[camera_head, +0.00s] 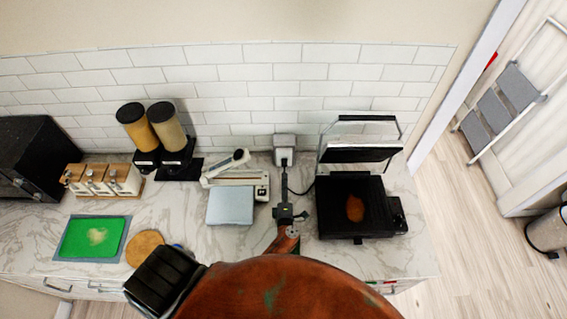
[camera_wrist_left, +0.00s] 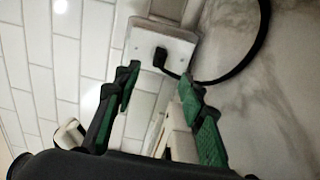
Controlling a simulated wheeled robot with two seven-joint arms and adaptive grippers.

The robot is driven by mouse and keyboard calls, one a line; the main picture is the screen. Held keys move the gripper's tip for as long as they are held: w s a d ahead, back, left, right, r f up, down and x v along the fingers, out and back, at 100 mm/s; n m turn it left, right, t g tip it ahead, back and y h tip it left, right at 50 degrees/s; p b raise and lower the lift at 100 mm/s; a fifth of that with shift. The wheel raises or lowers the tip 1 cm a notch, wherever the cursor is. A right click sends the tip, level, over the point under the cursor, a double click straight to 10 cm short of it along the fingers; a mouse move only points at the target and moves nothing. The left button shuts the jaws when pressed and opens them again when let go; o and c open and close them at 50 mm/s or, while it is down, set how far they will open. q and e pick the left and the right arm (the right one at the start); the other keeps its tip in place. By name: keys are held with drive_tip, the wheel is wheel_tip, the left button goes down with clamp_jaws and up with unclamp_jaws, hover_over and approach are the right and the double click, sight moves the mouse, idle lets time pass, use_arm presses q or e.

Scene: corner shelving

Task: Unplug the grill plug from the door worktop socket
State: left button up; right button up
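The white worktop socket (camera_head: 284,141) stands against the tiled wall, left of the grill (camera_head: 327,208). In the left wrist view the black grill plug (camera_wrist_left: 161,58) sits in the socket's face (camera_wrist_left: 178,45), and its black cord (camera_wrist_left: 258,45) loops off to the right. My left gripper (camera_head: 284,164) points at the socket. In its wrist view the gripper (camera_wrist_left: 160,76) is open, with green-padded fingers apart on either side of the plug's line, and nothing held. The tips look just short of the plug; the exact gap is unclear. My right gripper is not in view.
A grey-topped kitchen scale or similar device (camera_head: 230,205) stands close left of my gripper. The grill's raised lid (camera_head: 360,153) stands on the right.

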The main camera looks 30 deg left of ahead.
sight(284, 166)
use_arm(q)
drive_tip(key=shift+b+x, duration=0.8)
drive_tip(key=shift+x, duration=3.7)
drive_tip(key=shift+r, duration=0.1)
drive_tip(key=shift+c, duration=0.2)
clamp_jaws()
drive_tip(key=shift+d+p, duration=0.1)
drive_tip(key=shift+p, duration=0.2)
drive_tip(key=shift+p+v, duration=0.7)
drive_tip(key=shift+v, duration=2.25)
